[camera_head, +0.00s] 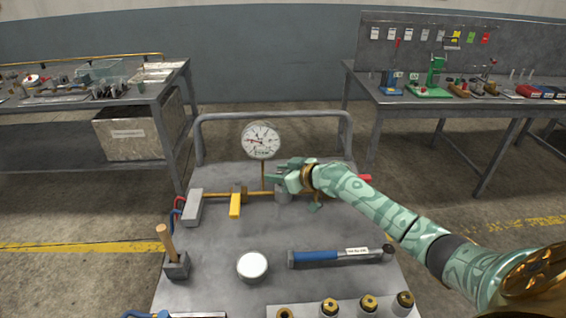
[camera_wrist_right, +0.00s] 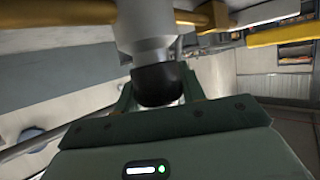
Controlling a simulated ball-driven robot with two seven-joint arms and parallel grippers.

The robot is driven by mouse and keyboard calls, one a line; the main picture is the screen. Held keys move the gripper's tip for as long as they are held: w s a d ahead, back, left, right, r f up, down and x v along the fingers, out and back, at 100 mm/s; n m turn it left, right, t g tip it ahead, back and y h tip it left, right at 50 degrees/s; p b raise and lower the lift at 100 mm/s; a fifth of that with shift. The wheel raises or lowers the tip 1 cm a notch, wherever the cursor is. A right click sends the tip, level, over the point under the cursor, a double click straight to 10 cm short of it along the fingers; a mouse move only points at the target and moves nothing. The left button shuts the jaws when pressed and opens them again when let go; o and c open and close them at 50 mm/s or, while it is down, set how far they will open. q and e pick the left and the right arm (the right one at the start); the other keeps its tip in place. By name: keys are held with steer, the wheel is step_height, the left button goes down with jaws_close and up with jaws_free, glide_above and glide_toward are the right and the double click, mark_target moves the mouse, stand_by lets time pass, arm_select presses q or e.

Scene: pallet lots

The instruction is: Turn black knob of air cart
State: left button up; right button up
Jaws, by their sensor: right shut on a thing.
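The air cart (camera_head: 220,250) stands in front of me with a round white pressure gauge (camera_head: 261,140) on its brass pipe. In the right wrist view, the black knob (camera_wrist_right: 158,84) sits at the end of a grey cylindrical body (camera_wrist_right: 145,25). My right gripper (camera_head: 276,173) reaches in from the right above that body, below and right of the gauge. Its two green fingers are shut on the knob, one on each side. In the head view the gripper hides the knob. My left gripper is not in view.
A yellow-handled valve (camera_head: 236,204) lies left of my right gripper. A grey rail (camera_head: 275,115) runs along the far edge. Workbenches stand behind on both sides.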

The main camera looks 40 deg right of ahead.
steer(key=shift+r, duration=0.25)
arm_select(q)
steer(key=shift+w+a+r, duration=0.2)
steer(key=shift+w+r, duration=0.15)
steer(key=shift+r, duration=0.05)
arm_select(e)
steer(key=shift+f, duration=0.25)
steer(key=o, duration=1)
steer(key=shift+c, duration=0.2)
